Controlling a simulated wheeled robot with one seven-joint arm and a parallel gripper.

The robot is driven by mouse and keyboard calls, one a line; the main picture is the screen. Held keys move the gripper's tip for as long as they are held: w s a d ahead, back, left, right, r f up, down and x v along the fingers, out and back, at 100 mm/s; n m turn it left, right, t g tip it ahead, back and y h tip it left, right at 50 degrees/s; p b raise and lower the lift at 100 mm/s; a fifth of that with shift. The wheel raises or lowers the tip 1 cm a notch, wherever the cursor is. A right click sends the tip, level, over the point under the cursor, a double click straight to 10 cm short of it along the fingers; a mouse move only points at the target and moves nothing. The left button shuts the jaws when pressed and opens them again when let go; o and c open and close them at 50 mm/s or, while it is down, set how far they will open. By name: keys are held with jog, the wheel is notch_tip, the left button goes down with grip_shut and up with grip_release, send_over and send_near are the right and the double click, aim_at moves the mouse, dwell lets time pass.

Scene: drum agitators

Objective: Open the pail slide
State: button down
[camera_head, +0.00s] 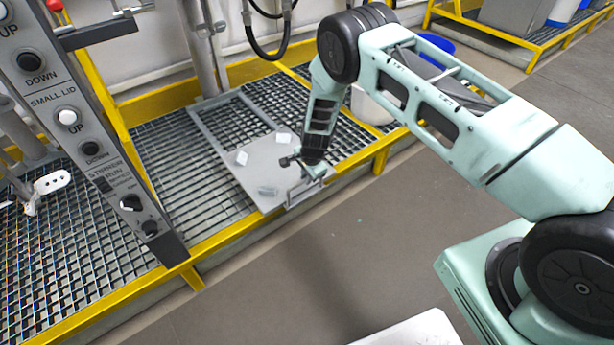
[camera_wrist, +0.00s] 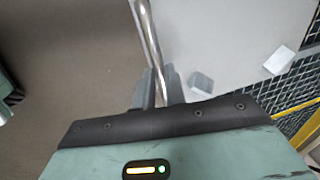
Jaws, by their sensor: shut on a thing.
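The pail slide (camera_head: 258,168) is a flat grey plate on the grating, with rails running back from it and a few small blocks on top. Its plate also shows in the wrist view (camera_wrist: 225,40), with two blocks in sight. A metal bar handle (camera_wrist: 149,35) runs along its front side. My gripper (camera_head: 311,178) is at the front right of the plate, over the platform's edge. In the wrist view its fingers (camera_wrist: 158,86) are shut around the handle bar. My arm partly hides the handle in the head view.
A yellow-edged grating platform (camera_head: 235,232) lies under the slide. A control panel (camera_head: 85,125) with buttons stands at the left. A white pail (camera_head: 370,106) and a blue container (camera_head: 437,43) are behind my arm. The grey floor (camera_head: 330,245) in front is clear.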

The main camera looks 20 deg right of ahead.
jog(key=c, duration=1.5)
grip_release()
jog(key=shift+o, duration=0.2)
jog(key=s+d+r+p, duration=0.1)
jog(key=s+r+p, duration=0.2)
jog(key=r, duration=1.4)
jog(key=shift+p, duration=0.55)
